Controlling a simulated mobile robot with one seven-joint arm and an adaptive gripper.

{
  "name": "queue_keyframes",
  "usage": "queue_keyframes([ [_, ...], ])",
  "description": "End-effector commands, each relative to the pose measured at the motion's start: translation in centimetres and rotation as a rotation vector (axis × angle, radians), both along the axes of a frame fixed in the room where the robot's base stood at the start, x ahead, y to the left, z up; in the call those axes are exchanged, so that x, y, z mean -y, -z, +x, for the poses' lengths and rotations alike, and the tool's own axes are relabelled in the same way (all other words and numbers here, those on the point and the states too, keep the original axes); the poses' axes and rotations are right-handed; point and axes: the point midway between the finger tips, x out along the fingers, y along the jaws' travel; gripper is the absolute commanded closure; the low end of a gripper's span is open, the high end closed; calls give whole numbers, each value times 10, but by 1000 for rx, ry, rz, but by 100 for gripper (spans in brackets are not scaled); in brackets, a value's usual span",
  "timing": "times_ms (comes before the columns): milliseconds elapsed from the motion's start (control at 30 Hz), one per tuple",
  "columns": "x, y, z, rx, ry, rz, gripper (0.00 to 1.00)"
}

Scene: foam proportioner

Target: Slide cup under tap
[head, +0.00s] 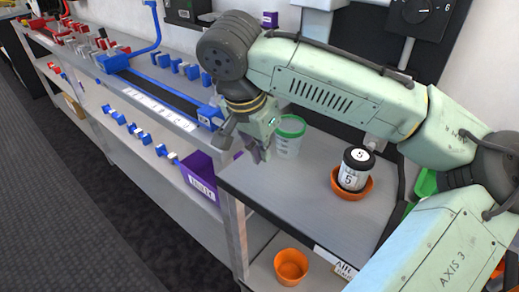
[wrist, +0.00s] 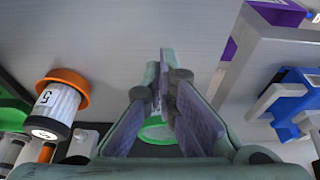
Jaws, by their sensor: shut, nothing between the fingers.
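A clear cup with a green rim (head: 288,140) stands upright on the grey bench top, close to its back edge. In the wrist view its green rim (wrist: 157,134) shows partly behind my fingers. My gripper (head: 258,152) is just left of the cup, pointing down. In the wrist view my gripper (wrist: 166,58) has its fingers shut with nothing between them. I cannot tell whether it touches the cup. A small grey fitting (head: 375,142) behind the labelled canister may be the tap, but I cannot tell. My arm crosses the picture and hides part of the back wall.
A black-and-white canister marked 5 (head: 355,167) stands in an orange bowl (head: 366,192) right of the cup. Another orange cup (head: 291,267) is on the shelf below. A purple box (head: 198,180) sits lower left. The bench front between gripper and bowl is clear.

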Motion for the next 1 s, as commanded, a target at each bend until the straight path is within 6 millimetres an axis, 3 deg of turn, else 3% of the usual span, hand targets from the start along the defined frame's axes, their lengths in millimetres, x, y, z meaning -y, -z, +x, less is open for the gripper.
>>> queue_keyframes([
  [33,3,19,2,-1,3,-1,100],
  [167,6,41,8,1,2,0,100],
  [233,14,32,19,1,6,0,100],
  [433,26,31,37,0,3,1,100],
  [1000,30,29,50,3,0,6,100],
])
